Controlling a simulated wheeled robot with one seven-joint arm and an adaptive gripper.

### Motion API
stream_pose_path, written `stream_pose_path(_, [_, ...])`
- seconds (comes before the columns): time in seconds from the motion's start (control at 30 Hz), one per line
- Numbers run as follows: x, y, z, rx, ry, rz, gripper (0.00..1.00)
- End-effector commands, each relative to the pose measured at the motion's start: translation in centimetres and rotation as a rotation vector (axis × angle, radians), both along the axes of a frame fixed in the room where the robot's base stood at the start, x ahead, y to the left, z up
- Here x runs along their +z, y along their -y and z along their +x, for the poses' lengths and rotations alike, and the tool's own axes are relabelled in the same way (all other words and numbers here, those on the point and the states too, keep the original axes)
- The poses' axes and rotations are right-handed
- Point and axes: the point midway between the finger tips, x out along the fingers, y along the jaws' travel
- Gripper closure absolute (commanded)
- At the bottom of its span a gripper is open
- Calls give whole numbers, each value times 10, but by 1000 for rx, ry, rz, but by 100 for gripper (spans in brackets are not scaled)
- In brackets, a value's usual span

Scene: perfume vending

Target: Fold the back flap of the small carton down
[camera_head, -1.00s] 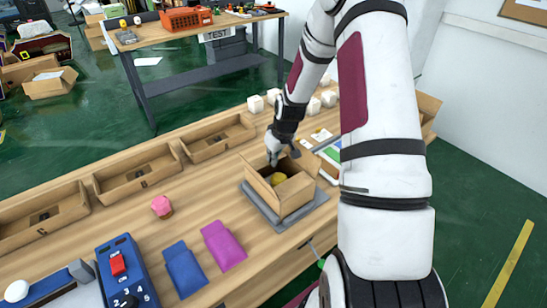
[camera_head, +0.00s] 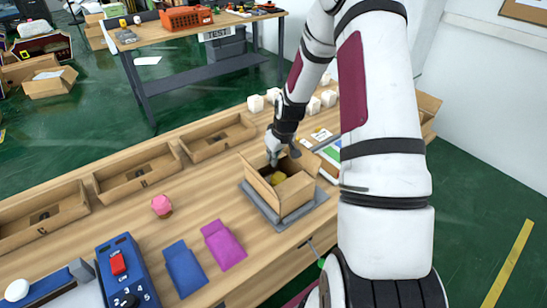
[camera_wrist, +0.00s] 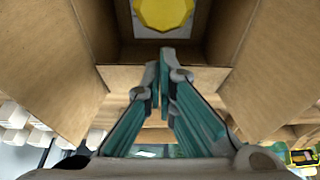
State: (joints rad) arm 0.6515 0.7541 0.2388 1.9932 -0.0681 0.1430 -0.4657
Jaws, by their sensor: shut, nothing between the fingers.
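The small carton (camera_head: 296,194) stands open on a grey plate (camera_head: 263,209) on the wooden table. A yellow round-topped item (camera_head: 278,178) sits inside it; it also shows in the wrist view (camera_wrist: 163,12). My gripper (camera_head: 274,160) is at the carton's back edge, pointing down. In the wrist view its fingertips (camera_wrist: 163,55) are together and empty, beside a narrow brown strip (camera_wrist: 208,78) at the back edge. Wide brown flaps stand out on the left (camera_wrist: 45,55) and right (camera_wrist: 283,60). My gripper partly hides the back flap; contact with it cannot be told.
Open brown trays (camera_head: 138,178) line the table's far side. White blocks (camera_head: 313,104) stand behind the carton. A pink item (camera_head: 162,206), a magenta pouch (camera_head: 223,245), a blue pouch (camera_head: 185,268) and a blue button box (camera_head: 128,270) lie left of it.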

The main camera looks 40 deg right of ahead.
Motion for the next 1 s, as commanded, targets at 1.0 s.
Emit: stream_pose_path(1.0, [3,0,7,1,2,-1,100])
